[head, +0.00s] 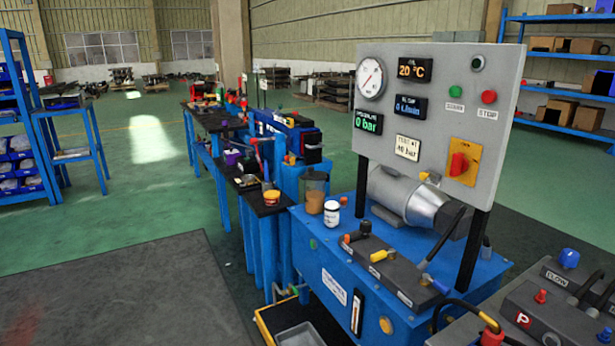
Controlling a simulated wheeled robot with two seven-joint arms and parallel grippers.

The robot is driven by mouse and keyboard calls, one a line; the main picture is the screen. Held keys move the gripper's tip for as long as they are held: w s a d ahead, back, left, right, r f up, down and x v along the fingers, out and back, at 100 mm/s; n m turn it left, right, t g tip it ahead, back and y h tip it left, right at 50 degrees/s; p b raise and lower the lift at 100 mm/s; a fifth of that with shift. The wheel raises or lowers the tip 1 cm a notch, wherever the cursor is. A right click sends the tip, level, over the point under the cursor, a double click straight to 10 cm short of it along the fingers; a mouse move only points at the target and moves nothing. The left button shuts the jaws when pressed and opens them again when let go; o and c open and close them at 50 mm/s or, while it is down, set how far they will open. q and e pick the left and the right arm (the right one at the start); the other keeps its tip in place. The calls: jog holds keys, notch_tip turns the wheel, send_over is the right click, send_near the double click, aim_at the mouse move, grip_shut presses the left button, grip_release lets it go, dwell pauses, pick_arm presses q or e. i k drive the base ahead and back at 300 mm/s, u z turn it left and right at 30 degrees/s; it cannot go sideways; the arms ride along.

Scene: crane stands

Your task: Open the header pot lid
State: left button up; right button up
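A see-through pot with brownish contents (315,196) stands upright on the back left part of the blue power unit's top. It looks like the header pot. Its top looks covered by a brownish lid (315,175), though this is small and I cannot be sure of its edge. Neither of my grippers is in view.
The blue unit (325,262) carries a grey gauge panel (437,110) on black posts, a silver motor (410,200) and a valve block (385,270) with levers. A cluttered bench (262,205) stands behind at left. A dark mat (120,290) lies clear at front left.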

aim_at(313, 174)
jog(key=u, duration=0.1)
jog(key=i, duration=0.2)
jog(key=u, duration=1)
jog(key=i, duration=2.75)
jog(key=z, duration=1.25)
jog(key=i, duration=0.15)
jog(key=z, duration=0.2)
